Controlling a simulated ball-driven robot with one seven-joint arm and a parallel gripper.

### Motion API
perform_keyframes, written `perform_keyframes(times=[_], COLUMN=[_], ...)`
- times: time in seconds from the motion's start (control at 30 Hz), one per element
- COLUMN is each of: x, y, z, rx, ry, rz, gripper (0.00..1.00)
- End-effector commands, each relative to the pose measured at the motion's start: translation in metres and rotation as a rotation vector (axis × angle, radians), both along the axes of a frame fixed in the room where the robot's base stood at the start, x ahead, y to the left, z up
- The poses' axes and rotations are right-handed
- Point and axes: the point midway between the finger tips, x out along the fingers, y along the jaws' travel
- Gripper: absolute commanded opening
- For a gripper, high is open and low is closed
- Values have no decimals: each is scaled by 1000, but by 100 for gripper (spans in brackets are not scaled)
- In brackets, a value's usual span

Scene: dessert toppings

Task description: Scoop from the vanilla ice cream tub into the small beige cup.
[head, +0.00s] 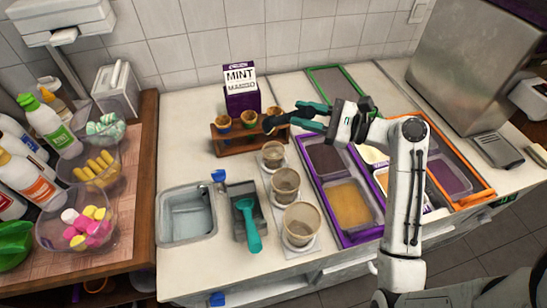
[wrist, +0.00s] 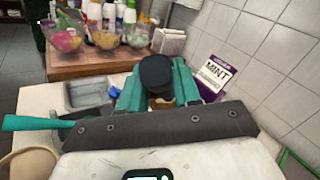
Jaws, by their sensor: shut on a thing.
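My gripper (head: 287,119) is shut on a dark rounded thing, seen between its teal fingers in the wrist view (wrist: 156,72). I cannot tell whether this is part of a scoop. It is above the wooden cone rack, well apart from the tubs. The smallest beige cup (head: 273,153) stands at the back of a row of three on pale mats. A tub with pale, cream-white contents (head: 373,154), likely the vanilla, is in the purple-framed tray, partly hidden by my arm. A teal-handled scoop (head: 246,218) rests in a dark holder.
The wooden rack (head: 232,143) holds several cones below my gripper. A mint box (head: 241,90) stands behind it against the tiled wall. Brown (head: 326,160) and yellow-orange (head: 350,204) tubs fill the purple tray. A sink (head: 186,215) is at left; toppings bowls stand farther left.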

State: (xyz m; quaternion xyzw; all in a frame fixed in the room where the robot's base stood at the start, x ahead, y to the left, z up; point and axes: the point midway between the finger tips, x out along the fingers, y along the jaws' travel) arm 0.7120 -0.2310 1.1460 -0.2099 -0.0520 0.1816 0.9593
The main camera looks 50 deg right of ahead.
Motion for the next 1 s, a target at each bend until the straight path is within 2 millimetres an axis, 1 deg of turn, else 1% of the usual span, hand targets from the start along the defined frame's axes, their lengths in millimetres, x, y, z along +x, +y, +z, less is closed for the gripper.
perform_keyframes(times=[0.1,0.37,0.53,0.6,1.0], x=[1,1,0,-1,0], y=[-2,-2,-4,-3,-2], z=[6,12,17,15,19], rx=[-91,-309,-488,-502,-605], ry=[-1,14,27,31,37], rz=[80,282,445,461,554], gripper=[0,0,0,0,0])
